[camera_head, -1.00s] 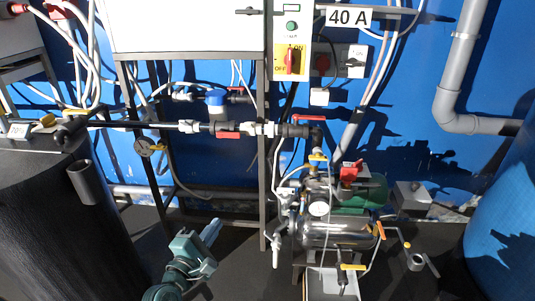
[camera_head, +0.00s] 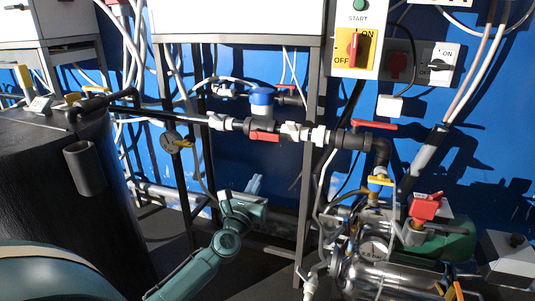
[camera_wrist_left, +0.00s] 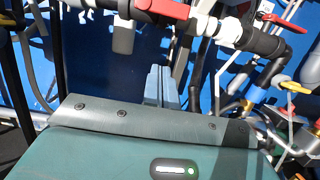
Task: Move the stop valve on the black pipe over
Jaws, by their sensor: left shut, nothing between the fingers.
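A black pipe (camera_head: 345,139) runs across the front of the frame and bends down at its right end. A red lever (camera_head: 374,124) sits on top of it near the bend. A second red handle (camera_head: 264,136) hangs on the line between white fittings, left of it. In the left wrist view, this handle (camera_wrist_left: 160,9) is at the top edge, and the black pipe (camera_wrist_left: 265,45) with its red lever (camera_wrist_left: 280,20) is at upper right. My left gripper (camera_head: 254,184) is shut and empty, below the pipe and apart from it; its fingers (camera_wrist_left: 160,84) point upward in the wrist view.
A metal frame post (camera_head: 307,170) stands right of my left gripper. A steel pump (camera_head: 385,272) with red and yellow valve handles is at lower right. A black tank (camera_head: 75,210) stands at left. A switch box (camera_head: 355,45) hangs above the pipe.

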